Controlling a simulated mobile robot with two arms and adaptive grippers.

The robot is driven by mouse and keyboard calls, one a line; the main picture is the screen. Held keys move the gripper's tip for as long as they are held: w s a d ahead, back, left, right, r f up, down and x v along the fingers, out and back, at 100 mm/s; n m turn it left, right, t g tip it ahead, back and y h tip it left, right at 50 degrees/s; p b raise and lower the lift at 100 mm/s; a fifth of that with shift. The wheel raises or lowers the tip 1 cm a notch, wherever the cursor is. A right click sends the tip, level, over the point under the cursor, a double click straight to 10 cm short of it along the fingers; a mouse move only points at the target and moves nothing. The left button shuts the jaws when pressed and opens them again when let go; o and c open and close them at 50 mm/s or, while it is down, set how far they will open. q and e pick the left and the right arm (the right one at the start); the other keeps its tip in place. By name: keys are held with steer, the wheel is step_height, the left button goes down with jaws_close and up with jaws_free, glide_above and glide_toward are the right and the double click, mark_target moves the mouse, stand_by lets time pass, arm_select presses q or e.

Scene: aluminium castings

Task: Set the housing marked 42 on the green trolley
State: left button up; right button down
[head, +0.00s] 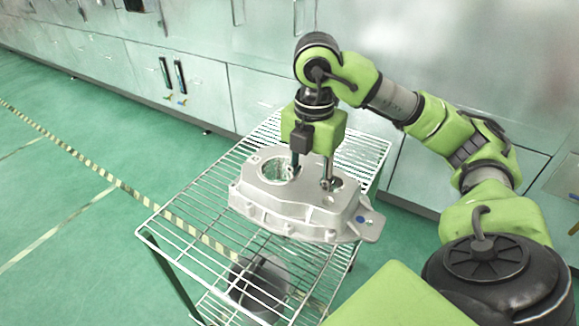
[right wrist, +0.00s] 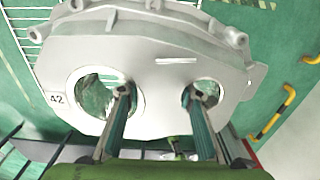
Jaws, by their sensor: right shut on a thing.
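The grey cast housing (head: 300,205) has two large round holes and is over the top shelf of a silver wire rack (head: 190,215) in the head view. In the right wrist view the housing (right wrist: 160,80) bears a white label reading 42 at its left edge. My right gripper (head: 310,176) points down into the housing, one finger in each hole, shut on the metal between them; the fingers also show in the right wrist view (right wrist: 158,97). The housing looks about level. I cannot tell whether its underside touches the wires. My left gripper is not in view.
A dark grey round part (head: 258,283) shows through the wires, lower down in the rack. Pale cabinets (head: 190,75) stand along the wall behind. Open green floor (head: 75,215) with a striped line lies to the left.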

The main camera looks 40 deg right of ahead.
steer(key=w+a+f+p, duration=0.1)
steer(key=w+a+f, duration=0.1)
steer(key=a, duration=0.1)
steer(key=w+a+f+p, duration=0.1)
steer(key=w+a+f, duration=0.2)
steer(key=w+a+f+p, duration=0.1)
steer(key=w+a+f, duration=0.2)
steer(key=a, duration=0.1)
steer(key=shift+w+f, duration=0.15)
steer(key=shift+f, duration=0.1)
steer(key=shift+a+f+p, duration=0.15)
steer(key=shift+f+p, duration=0.1)
steer(key=shift+p, duration=0.05)
steer(key=f, duration=0.1)
steer(key=f+p, duration=0.1)
steer(key=shift+w+a+f, duration=0.1)
steer(key=shift+w+f, duration=0.1)
steer(key=shift+f, duration=0.55)
steer(key=c, duration=1.4)
jaws_free()
steer(key=shift+s+f, duration=0.1)
steer(key=shift+c, duration=0.2)
